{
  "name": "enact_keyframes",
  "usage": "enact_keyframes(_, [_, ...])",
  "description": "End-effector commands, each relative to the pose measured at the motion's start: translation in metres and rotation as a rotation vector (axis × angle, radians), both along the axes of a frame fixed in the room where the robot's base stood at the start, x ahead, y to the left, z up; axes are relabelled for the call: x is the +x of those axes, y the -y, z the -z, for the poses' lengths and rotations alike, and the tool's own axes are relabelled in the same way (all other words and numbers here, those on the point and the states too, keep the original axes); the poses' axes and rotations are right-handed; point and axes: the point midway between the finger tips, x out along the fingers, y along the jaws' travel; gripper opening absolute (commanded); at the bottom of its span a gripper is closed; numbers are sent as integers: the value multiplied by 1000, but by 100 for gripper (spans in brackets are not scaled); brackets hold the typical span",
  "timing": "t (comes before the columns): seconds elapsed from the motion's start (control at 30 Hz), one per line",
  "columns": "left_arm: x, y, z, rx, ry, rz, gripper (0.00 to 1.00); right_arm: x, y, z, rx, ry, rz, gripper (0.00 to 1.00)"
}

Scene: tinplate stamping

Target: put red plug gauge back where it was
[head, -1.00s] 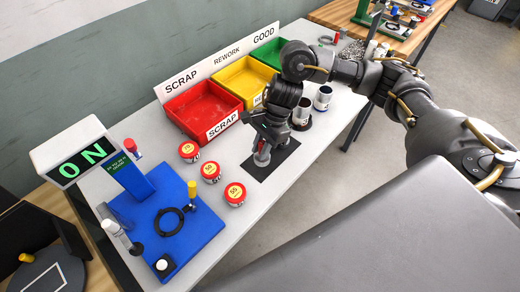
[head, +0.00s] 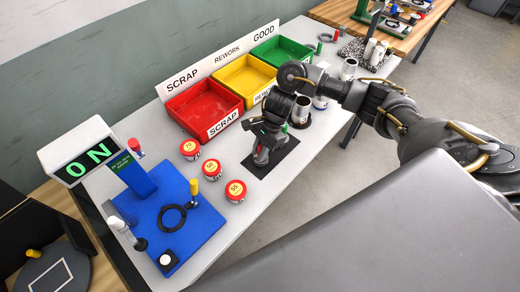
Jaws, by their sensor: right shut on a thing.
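A red-topped plug gauge (head: 135,147) stands beside the blue post of the ON display, at the back of the blue base (head: 190,232). A yellow-topped gauge (head: 194,186) stands on the base's right side. My right gripper (head: 261,158) is low over the dark mat (head: 283,158), right of the red-lidded tins. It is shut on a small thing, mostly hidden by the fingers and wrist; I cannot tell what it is. My left gripper is not in view.
Red (head: 180,118), yellow (head: 222,90) and green (head: 268,57) bins line the back. Several red-lidded tins (head: 210,167) stand between base and mat. Open metal cans (head: 301,110) stand behind my right wrist. A black ring (head: 172,218) lies on the base. The table's front strip is clear.

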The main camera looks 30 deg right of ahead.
Motion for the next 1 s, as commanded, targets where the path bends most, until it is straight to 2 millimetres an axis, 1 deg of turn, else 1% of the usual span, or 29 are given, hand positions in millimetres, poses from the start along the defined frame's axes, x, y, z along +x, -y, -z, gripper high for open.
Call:
enact_keyframes(0.17, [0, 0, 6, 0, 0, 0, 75, 0, 0, 4, 0, 1, 0, 0])
enact_keyframes(0.2, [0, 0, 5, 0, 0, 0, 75, 0, 0, 3, -1, 0, 1, 23])
enact_keyframes(0.33, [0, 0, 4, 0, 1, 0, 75, 0, 0, 3, 0, 0, 1, 40])
enact_keyframes(0.37, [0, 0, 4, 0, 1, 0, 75, 0, 0, 3, 0, 0, 1, 42])
enact_keyframes(0.6, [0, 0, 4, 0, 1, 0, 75, 0, 0, 2, 0, 0, 1, 42])
enact_keyframes(0.73, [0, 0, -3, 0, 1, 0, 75, 0, 0, -4, 0, 0, 1, 42])
enact_keyframes(0.77, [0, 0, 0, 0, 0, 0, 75, 1, 2, -4, 0, 3, 0, 42])
enact_keyframes(0.87, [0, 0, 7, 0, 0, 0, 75, 4, 9, -18, -3, 8, 0, 42])
enact_keyframes(1.0, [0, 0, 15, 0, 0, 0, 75, 5, 21, -45, -4, 8, 1, 42])
